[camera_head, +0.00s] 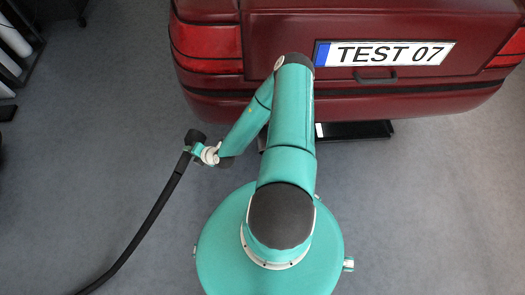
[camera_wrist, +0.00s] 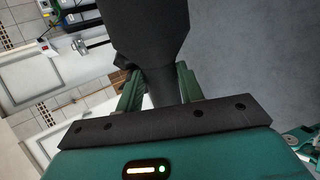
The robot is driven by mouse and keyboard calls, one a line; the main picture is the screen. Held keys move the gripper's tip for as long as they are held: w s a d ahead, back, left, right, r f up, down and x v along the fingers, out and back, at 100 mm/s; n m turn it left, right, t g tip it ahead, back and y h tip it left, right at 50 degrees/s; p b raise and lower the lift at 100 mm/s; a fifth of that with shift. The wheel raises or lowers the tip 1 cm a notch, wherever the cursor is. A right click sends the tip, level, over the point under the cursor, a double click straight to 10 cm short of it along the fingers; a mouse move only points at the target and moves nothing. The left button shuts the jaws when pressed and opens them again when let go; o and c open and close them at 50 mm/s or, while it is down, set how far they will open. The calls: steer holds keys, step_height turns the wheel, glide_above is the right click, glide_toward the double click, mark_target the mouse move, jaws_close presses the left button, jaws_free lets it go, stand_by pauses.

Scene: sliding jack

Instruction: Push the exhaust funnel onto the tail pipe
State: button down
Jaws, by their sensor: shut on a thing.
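The exhaust funnel (camera_wrist: 150,28) is black and fills the top middle of the wrist view. My gripper (camera_wrist: 160,84) is shut on its narrow neck, with one green finger on each side. In the head view the funnel (camera_head: 195,136) is small and dark, on the end of a black hose, and my gripper (camera_head: 205,153) holds it left of my arm. It is apart from the dark red car (camera_head: 350,75), in front of and below the left part of the bumper. I cannot make out the tail pipe in either view.
The black hose (camera_head: 150,219) trails to the lower left floor. A dark flat object (camera_head: 355,130) lies under the bumper, right of my arm. A dark rack (camera_head: 15,60) stands at the far left. The grey floor between rack and car is mostly clear.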

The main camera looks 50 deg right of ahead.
steer(key=s+d+f+n+g, duration=0.2)
steer(key=s+d+f+g, duration=0.1)
steer(key=s+d+f, duration=0.5)
steer(key=s+d+f+n+g, duration=0.2)
steer(key=s+d+f+g, duration=0.2)
steer(key=s+d+f, duration=0.4)
steer(key=s+f, duration=0.7)
steer(key=s, duration=0.3)
steer(key=shift+s+d+n, duration=0.25)
steer(key=shift+n, duration=0.15)
steer(key=shift+d, duration=0.1)
steer(key=shift+w+d, duration=1.85)
steer(key=shift+d, duration=0.25)
steer(key=shift+w+d, duration=1.75)
steer(key=shift+d, duration=0.2)
